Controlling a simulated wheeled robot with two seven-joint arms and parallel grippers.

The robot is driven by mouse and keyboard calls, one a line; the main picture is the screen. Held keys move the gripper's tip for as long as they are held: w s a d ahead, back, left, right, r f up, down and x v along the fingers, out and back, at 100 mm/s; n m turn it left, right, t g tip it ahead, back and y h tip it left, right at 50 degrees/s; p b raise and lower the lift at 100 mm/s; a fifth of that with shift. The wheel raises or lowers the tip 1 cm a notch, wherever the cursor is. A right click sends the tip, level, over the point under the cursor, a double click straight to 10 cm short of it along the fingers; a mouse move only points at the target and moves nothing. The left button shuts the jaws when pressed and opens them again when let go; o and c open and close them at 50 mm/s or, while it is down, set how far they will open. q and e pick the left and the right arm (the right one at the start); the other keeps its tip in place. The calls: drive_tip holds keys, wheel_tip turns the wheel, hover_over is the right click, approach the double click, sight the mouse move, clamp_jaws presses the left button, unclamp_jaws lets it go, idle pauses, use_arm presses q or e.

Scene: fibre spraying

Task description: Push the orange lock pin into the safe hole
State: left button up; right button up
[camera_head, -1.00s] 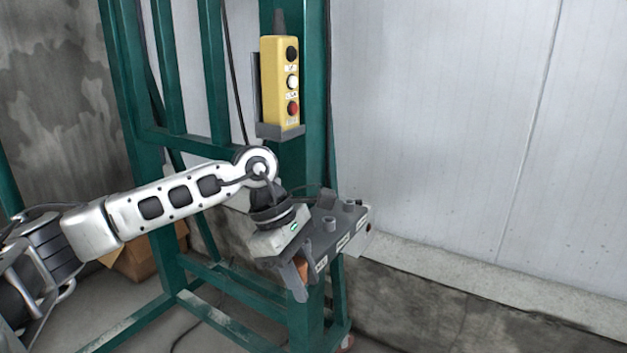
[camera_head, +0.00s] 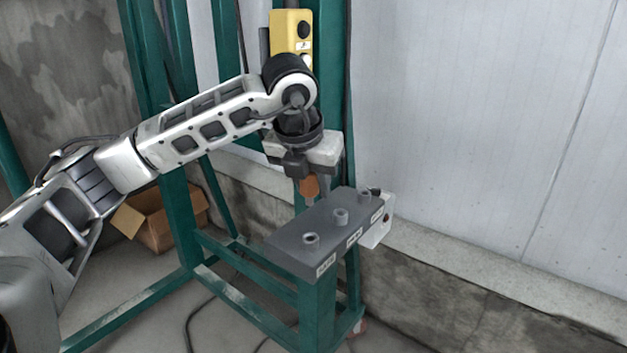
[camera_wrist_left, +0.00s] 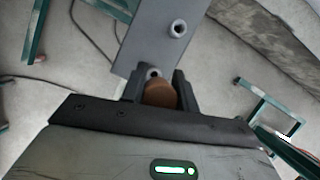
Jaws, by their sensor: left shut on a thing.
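My left gripper (camera_head: 308,185) is shut on the orange lock pin (camera_head: 309,188), which hangs below the fingers, roughly upright, over the far edge of a grey bracket plate (camera_head: 325,228). The pin also shows between the fingers in the left wrist view (camera_wrist_left: 160,94). My right gripper is not in view.
The plate is fixed to a green steel frame (camera_head: 317,310). A yellow button box (camera_head: 291,30) hangs on the post above. A white box (camera_head: 377,230) sits at the plate's right end. A cardboard box (camera_head: 158,222) and cables lie on the floor. The space right of the plate is clear.

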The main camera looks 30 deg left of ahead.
sight(313, 234)
use_arm(q)
drive_tip(key=shift+f+b, duration=0.15)
drive_tip(key=shift+b, duration=0.3)
drive_tip(key=shift+f, duration=0.2)
wheel_tip(313, 234, down, 3)
drive_tip(key=b, duration=0.3)
drive_tip(key=shift+f, duration=0.15)
drive_tip(key=shift+f+b, duration=0.75)
drive_tip(key=shift+b, duration=0.05)
drive_tip(key=shift+f, duration=0.15)
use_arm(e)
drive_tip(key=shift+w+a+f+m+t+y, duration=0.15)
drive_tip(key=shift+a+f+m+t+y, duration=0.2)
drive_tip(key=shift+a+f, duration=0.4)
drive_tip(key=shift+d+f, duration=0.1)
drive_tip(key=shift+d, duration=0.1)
use_arm(q)
drive_tip(key=shift+b, duration=0.4)
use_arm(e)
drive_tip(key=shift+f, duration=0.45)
